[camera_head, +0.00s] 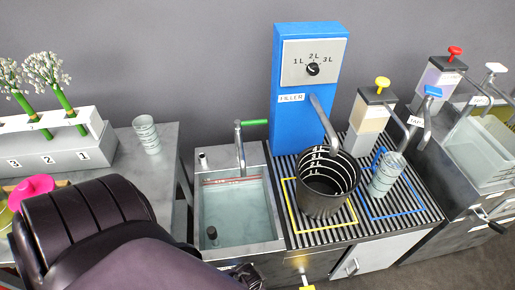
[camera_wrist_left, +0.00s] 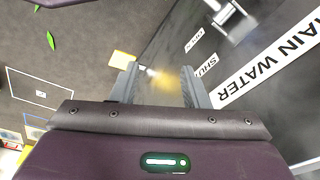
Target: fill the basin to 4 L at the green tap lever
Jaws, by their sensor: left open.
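The basin (camera_head: 262,245) is a grey sink holding pale water, with a red line (camera_head: 225,181) along its far inner wall; its markings are too small to read. A dark plug-like piece (camera_head: 211,233) stands in the water. The tap (camera_head: 239,150) rises at its back, its green lever (camera_head: 254,122) pointing right. My left arm covers the lower left of the head view, and its gripper is not visible there. In the left wrist view my left gripper (camera_wrist_left: 160,88) is open, with a blurred yellowish glow between its fingers. My right gripper is not in view.
A black bucket (camera_head: 326,205) stands on the slatted rack beside the basin, below the blue filler (camera_head: 290,140).

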